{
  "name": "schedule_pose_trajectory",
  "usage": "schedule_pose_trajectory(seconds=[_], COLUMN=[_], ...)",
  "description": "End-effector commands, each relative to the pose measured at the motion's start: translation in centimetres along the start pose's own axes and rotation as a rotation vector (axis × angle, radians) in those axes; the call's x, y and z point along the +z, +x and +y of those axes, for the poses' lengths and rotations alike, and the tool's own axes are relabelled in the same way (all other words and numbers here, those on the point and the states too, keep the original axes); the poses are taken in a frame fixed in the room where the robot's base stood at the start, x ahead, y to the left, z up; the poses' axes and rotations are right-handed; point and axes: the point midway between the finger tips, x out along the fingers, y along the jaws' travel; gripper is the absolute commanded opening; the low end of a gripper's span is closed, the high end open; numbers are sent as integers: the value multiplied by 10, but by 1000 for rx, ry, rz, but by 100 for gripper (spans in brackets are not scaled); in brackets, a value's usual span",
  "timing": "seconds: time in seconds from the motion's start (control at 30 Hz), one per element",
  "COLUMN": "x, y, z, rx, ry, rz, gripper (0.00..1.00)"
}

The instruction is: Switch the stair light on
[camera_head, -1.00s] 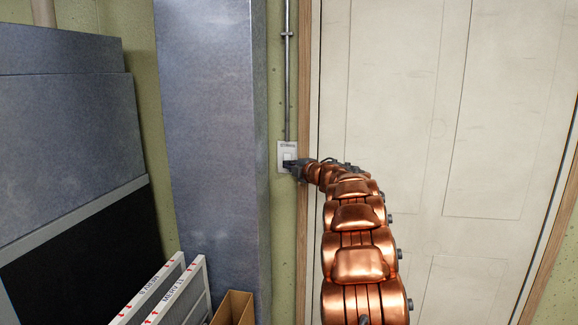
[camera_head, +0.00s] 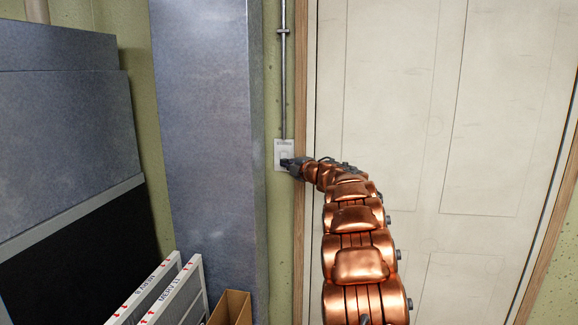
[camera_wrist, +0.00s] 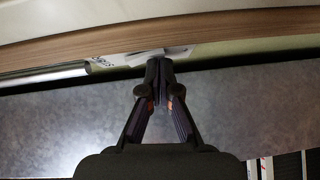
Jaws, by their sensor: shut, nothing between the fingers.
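A white switch plate (camera_head: 284,148) with a printed label at its top is on the green wall, at the lower end of a metal conduit. My gripper (camera_head: 286,162) is at the lower part of the plate, and its dark fingers cover part of it. In the wrist view the gripper (camera_wrist: 160,62) is shut and empty, its tips at the white plate (camera_wrist: 172,52). The fingers hide the lower part of the switch, so I cannot tell its position or whether the tips touch it.
A closed pale door (camera_head: 400,120) with a wood frame (camera_head: 301,100) stands right of the plate. A grey metal duct (camera_head: 208,140) rises close on the left. White-framed filters (camera_head: 165,295) and a cardboard box (camera_head: 233,308) are below it.

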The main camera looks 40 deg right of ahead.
Motion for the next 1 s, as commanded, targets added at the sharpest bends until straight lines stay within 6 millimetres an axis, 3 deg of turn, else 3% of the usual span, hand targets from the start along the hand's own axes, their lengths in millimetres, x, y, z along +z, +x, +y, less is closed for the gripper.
schedule_pose_trajectory(seconds=[0.5, 1.0], x=[-34, -32], y=[-19, -91], z=[-10, -19], rx=[2, 1], ry=[-3, -1], rz=[6, 6], gripper=[0, 0])
